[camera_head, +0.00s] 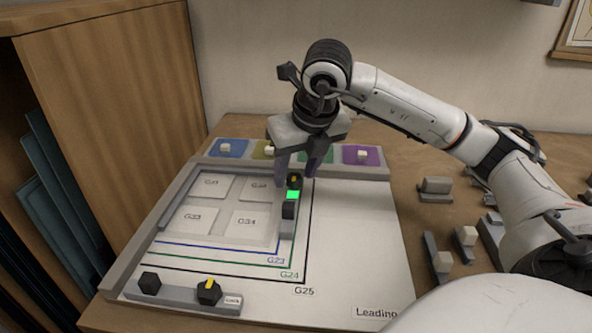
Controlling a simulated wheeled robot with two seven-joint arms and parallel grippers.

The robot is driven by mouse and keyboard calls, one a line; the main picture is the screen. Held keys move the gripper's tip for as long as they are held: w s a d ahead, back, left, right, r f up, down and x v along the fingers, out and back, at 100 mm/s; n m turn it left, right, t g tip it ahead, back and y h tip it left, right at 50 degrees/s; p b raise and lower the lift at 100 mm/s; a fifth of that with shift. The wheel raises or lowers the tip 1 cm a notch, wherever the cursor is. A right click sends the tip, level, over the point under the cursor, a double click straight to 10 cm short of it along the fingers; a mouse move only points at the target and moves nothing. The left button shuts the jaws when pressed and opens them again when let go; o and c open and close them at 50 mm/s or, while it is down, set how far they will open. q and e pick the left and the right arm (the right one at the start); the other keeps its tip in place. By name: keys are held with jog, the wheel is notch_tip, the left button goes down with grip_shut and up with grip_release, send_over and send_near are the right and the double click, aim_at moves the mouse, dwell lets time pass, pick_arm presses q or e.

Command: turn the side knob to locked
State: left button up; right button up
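The side knob (294,180) is a small black knob with a yellow mark, on the black and grey fixture (288,211) at the right edge of the framed panel. A lit green patch (293,195) lies just in front of it. My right gripper (297,174) points down over the side knob. Its fingers are apart, one on each side of the knob, with small gaps visible; contact is hard to judge. The knob's lock label is not visible. My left gripper is out of view.
A grey front bar holds a black knob with a yellow mark (209,291), beside a "Lock" label (232,300), and another black knob (149,283). Colored pads with pale blocks line the back, including a purple pad (362,155). Loose grey parts (435,188) lie right. A wooden cabinet (110,100) stands left.

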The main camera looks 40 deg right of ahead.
jog(key=p+v, duration=0.1)
jog(key=v, duration=0.9)
jog(key=shift+r, duration=0.15)
dwell(0.5)
